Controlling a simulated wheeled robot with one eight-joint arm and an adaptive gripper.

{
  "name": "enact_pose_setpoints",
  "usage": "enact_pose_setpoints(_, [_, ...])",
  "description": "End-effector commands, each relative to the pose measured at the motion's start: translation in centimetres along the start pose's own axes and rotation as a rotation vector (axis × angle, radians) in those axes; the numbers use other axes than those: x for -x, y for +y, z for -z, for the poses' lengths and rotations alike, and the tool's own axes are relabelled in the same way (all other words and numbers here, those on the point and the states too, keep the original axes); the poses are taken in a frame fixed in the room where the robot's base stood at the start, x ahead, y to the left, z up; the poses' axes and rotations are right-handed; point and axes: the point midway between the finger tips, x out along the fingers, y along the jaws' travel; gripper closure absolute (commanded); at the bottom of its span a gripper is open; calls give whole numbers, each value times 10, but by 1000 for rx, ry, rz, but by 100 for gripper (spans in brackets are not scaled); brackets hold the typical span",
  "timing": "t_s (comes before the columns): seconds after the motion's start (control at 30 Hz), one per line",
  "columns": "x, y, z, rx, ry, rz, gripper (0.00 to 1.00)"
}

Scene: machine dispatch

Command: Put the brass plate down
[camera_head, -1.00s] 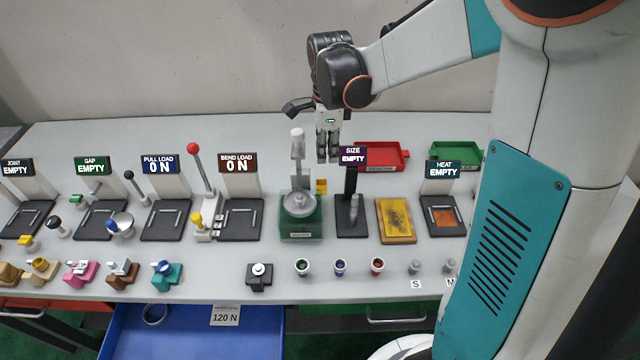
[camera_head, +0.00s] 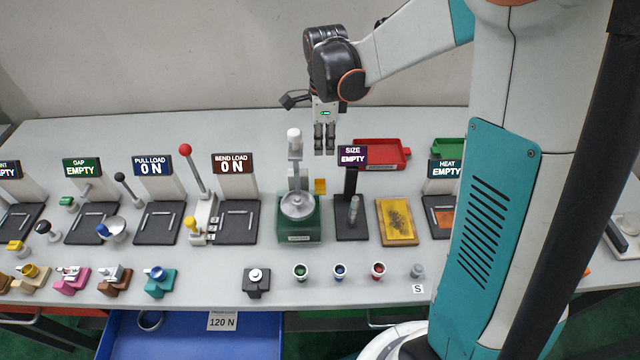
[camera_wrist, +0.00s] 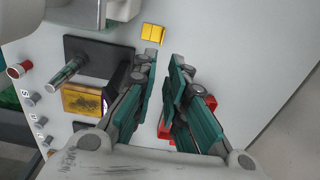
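A small yellow plate (camera_head: 320,186), which looks like the brass plate, lies on the table just right of the green-based press (camera_head: 299,228). It also shows in the wrist view (camera_wrist: 152,33), flat on the table beyond the fingertips, with a thin line across it. My gripper (camera_head: 324,152) hangs above and behind the plate, fingers pointing down, apart from it. In the wrist view my gripper (camera_wrist: 162,62) has its fingers apart with nothing between them.
The SIZE stand (camera_head: 351,215) rises close to the right of the plate, and a red tray (camera_head: 381,153) lies behind it. A yellow pad on a wooden block (camera_head: 397,222) is further right. Table behind the press is clear.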

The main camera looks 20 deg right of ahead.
Motion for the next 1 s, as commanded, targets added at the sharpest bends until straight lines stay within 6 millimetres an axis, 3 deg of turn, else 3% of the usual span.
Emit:
enact_pose_setpoints(0.3, [-61, 0, 0, 0, 0, 0, 88])
enact_pose_setpoints(0.67, [-84, -1, 0, 0, 0, 0, 88])
enact_pose_setpoints(1.0, [-128, -2, -1, 0, 0, 0, 88])
